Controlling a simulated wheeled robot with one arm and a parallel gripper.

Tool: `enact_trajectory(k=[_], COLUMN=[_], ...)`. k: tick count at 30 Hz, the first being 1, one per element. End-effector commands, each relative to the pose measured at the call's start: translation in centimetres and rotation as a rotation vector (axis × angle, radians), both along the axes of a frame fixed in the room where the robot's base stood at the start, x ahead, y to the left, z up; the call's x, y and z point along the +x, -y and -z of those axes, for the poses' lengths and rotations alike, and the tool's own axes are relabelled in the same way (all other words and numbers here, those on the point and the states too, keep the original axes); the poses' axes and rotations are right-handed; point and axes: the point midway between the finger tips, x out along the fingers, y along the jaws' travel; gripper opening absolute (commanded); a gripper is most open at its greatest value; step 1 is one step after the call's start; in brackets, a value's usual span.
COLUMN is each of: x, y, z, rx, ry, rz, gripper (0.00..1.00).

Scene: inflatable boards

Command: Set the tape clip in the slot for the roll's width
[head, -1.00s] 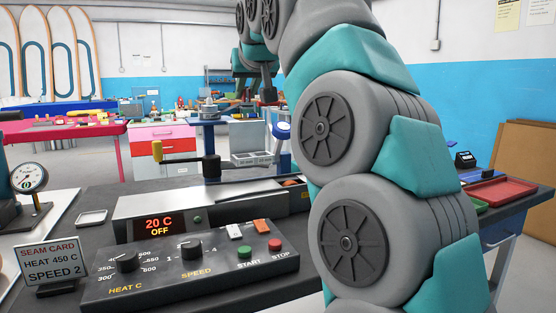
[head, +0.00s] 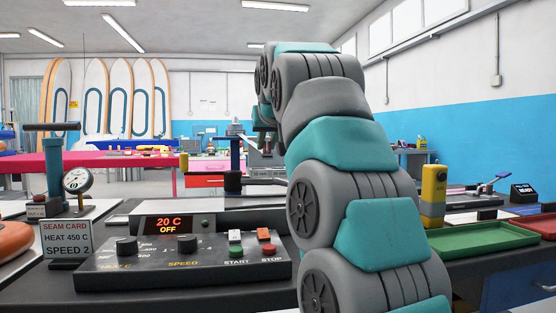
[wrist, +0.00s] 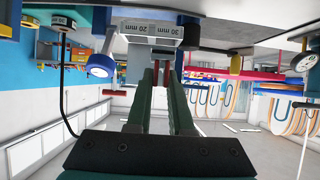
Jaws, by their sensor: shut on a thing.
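In the wrist view, which is upside down, a grey slotted block (wrist: 150,32) carries the labels 30 mm and 20 mm. My gripper (wrist: 164,68) has its green fingers pointing at this block, with the tips close to it. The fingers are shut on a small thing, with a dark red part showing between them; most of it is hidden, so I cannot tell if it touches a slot. In the head view my gripper (head: 266,145) is small, far off and partly behind my arm. The roll cannot be made out clearly.
A heat controller (head: 185,258) reads 20 C OFF; a seam card (head: 66,239) says heat 450 C, speed 2. A green tray (head: 485,238) lies at right, near a yellow device (head: 433,190). A blue round part with a white face (wrist: 100,66) stands beside the block.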

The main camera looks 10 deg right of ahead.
Motion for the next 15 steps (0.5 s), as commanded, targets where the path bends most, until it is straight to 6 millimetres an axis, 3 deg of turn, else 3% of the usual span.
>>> enact_trajectory(k=[15], x=[7.1], y=[3.5], z=[0.4], rx=[0.0], ry=[0.0], rz=[0.001], gripper=[0.0])
